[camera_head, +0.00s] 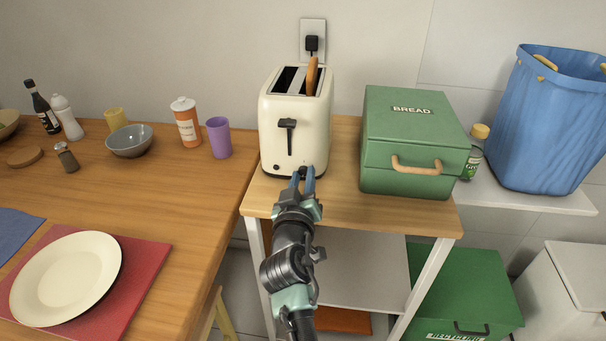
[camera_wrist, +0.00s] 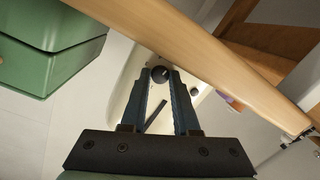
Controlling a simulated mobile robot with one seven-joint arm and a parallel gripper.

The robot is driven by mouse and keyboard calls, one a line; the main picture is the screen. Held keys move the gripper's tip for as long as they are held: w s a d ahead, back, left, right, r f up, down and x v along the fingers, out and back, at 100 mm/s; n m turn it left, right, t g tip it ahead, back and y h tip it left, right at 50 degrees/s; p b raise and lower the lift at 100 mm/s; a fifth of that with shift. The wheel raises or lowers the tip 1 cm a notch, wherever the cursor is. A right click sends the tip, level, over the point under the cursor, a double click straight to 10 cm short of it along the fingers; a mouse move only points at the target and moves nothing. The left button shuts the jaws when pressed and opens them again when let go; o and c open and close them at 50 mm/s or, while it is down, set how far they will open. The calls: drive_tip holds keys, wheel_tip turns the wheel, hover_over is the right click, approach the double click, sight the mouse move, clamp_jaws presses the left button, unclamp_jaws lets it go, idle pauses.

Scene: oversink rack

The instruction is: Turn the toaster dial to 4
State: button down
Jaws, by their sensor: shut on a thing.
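The cream toaster (camera_head: 312,138) stands on the small wooden-topped stand, with a slice of bread (camera_head: 312,76) sticking up from one slot and a black lever (camera_head: 288,130) on its front. My gripper (camera_head: 304,174) is at the lower front of the toaster, its blue fingers pointing at it. In the wrist view the black toaster dial (camera_wrist: 160,74) sits between the two fingertips (camera_wrist: 161,80), and my gripper is shut on it. A pale mark shows on the dial. The numbers around it cannot be read.
A green bread box (camera_head: 400,160) stands right of the toaster on the same stand top (camera_head: 345,205). On the left counter are a purple cup (camera_head: 218,138), an orange canister (camera_head: 187,124) and a grey bowl (camera_head: 130,141). A power outlet (camera_head: 313,40) is behind the toaster.

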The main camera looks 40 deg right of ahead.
drive_tip(key=n, duration=0.3)
drive_tip(key=shift+p, duration=0.4)
drive_tip(key=shift+n+g+p, duration=0.3)
drive_tip(key=shift+n+g, duration=0.1)
drive_tip(key=shift+n, duration=1.4)
drive_tip(key=shift+h, duration=0.3)
drive_tip(key=c, duration=0.7)
unclamp_jaws()
drive_tip(key=shift+o, duration=0.2)
drive_tip(key=p+v, duration=0.1)
drive_tip(key=v, duration=1.2)
drive_tip(key=shift+w+r, duration=0.1)
